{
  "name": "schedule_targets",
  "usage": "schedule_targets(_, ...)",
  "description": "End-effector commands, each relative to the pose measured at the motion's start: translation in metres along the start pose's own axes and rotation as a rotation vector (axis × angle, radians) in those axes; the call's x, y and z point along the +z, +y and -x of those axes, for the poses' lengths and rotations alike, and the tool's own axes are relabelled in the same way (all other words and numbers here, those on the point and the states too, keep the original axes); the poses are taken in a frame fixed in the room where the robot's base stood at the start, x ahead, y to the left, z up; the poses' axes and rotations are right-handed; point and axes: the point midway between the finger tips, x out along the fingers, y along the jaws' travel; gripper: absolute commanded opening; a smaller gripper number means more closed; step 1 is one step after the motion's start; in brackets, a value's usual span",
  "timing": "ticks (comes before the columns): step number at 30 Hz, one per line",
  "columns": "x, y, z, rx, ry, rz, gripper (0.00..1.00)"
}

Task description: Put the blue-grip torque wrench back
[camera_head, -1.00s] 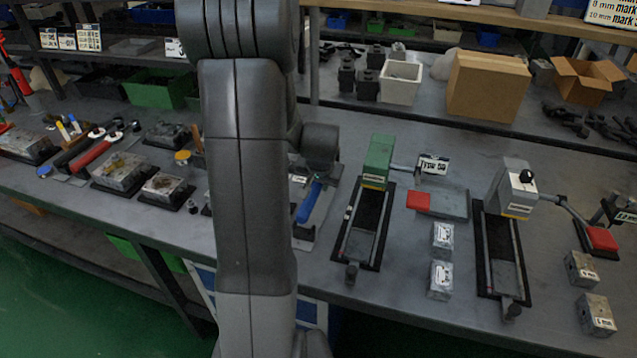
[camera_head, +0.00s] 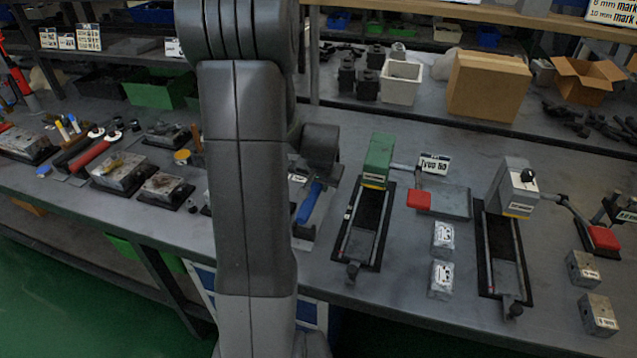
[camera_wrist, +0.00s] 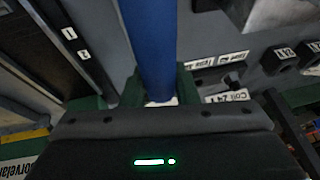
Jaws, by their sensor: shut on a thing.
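The blue-grip torque wrench (camera_head: 309,203) lies slanted near the bench's front edge, just right of my arm in the head view. In the wrist view its blue grip (camera_wrist: 150,45) runs from the top edge down between my gripper's fingers. My gripper (camera_wrist: 157,88) is shut on the blue grip, with one dark green finger on each side. In the head view my wrist is above the wrench's far end and hides it, and the fingertips do not show clearly. I cannot tell whether the wrench touches the surface below.
A green-topped fixture (camera_head: 378,160) on a black base stands close right of the wrench. A grey-topped fixture (camera_head: 516,185) and small metal blocks (camera_head: 442,279) are farther right. Left of my arm lie red-grip tools (camera_head: 90,157) and valve blocks (camera_head: 122,170). A cardboard box (camera_head: 488,88) stands behind.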

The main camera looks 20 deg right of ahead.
Motion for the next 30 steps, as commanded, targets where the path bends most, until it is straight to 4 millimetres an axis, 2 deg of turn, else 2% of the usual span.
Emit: schedule_targets(30,0.011,0.005,-0.027,-0.001,0.002,0.000,0.00)
